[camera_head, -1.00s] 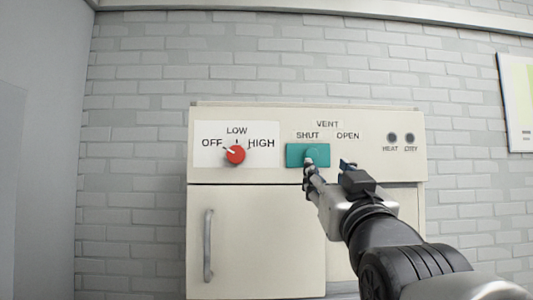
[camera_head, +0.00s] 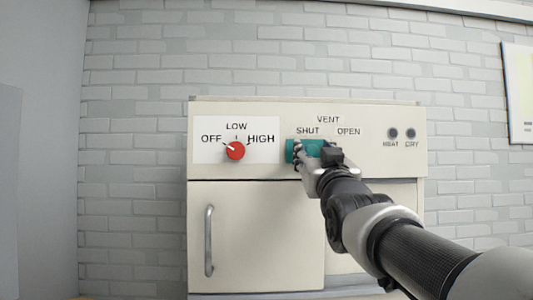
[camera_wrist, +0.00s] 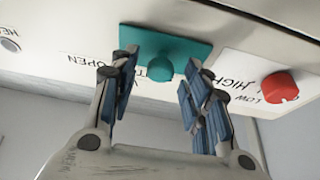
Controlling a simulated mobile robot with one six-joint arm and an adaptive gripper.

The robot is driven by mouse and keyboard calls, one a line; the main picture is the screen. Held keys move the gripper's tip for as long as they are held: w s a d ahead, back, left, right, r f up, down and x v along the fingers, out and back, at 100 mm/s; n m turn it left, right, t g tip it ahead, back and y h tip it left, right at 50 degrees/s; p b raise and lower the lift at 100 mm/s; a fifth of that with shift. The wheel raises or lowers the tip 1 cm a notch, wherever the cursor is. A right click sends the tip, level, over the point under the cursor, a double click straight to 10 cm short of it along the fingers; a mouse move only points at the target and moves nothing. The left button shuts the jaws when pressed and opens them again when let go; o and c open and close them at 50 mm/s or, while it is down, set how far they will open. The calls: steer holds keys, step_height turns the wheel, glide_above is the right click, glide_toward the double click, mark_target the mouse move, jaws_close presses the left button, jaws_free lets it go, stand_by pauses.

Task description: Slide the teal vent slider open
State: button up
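The teal vent slider (camera_head: 312,147) is a flat plate with a round knob on the panel of a cream cabinet, under the word SHUT and left of OPEN. In the wrist view, which is turned over, the slider (camera_wrist: 190,50) shows its knob (camera_wrist: 160,68) between my fingers. My gripper (camera_head: 314,156) is at the slider and partly covers it. In the wrist view my gripper (camera_wrist: 161,72) is open, with one finger on each side of the knob and visible gaps. Whether the fingertips reach past the knob's face I cannot tell.
A red dial (camera_head: 235,151) marked OFF, LOW, HIGH sits left of the slider. A cabinet door with a grey handle (camera_head: 209,241) is below. The panel under OPEN is clear.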

jaws_close()
stand_by(0.3)
stand_by(0.3)
